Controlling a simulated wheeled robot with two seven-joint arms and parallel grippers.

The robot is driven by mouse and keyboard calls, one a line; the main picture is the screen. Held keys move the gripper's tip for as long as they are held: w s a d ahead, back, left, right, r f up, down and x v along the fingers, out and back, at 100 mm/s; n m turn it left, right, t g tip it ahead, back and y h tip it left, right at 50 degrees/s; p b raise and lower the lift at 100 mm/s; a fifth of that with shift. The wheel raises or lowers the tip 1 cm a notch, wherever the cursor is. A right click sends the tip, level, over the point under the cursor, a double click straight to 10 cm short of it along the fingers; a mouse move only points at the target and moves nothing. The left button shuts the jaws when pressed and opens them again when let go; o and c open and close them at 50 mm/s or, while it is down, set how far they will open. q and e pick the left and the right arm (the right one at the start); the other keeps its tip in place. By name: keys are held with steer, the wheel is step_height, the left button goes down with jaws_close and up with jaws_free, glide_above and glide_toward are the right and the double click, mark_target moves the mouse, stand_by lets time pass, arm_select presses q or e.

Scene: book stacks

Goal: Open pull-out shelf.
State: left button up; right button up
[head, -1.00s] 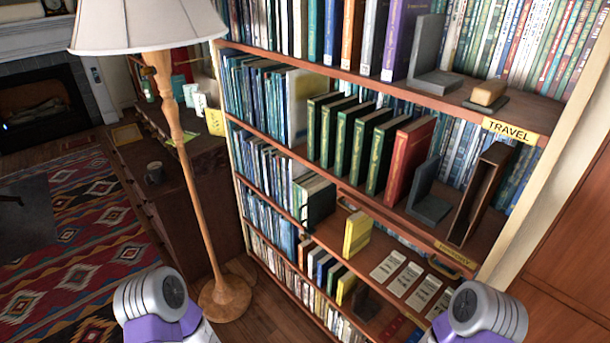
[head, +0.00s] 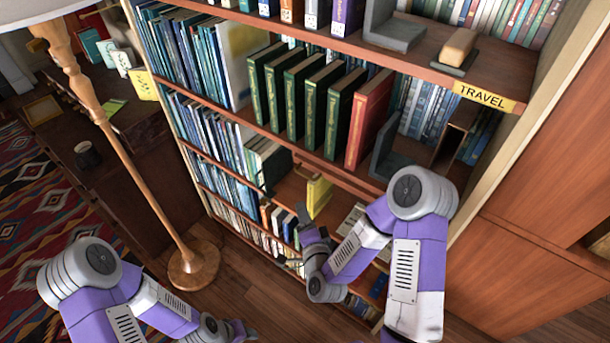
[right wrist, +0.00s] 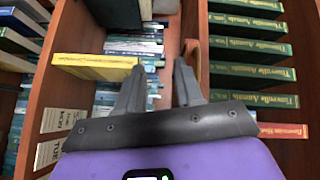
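The pull-out shelf (head: 335,174) is a reddish-brown wooden board beneath the row of green books and the red book in the bookcase. Its front looks flush with the case; my right arm hides its right part. In the right wrist view a curved wooden handle (right wrist: 192,62) shows on a board edge beside the right finger. My right gripper (right wrist: 158,75) is open, with nothing visible between its fingers. I cannot tell whether a finger touches the handle. In the head view this gripper (head: 304,222) is small, below the shelf. My left gripper (head: 240,329) is low, away from the bookcase; its opening is unclear.
A yellow book (head: 319,196) stands on the level below, and also shows left of the fingers in the wrist view (right wrist: 95,66). Green books (head: 300,95) stand above. A floor lamp (head: 130,170) is left of the bookcase. Wooden floor (head: 260,300) is open in front.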

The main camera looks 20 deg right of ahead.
steer(key=w+d+r+m+t+h+b, duration=0.1)
steer(key=w+d+r+m+h, duration=0.1)
steer(key=w+r, duration=0.3)
steer(key=shift+w+d+r+m+t+b, duration=0.2)
steer(key=shift+w+r+m+t+b, duration=0.15)
steer(key=shift+w, duration=0.8)
jaws_close()
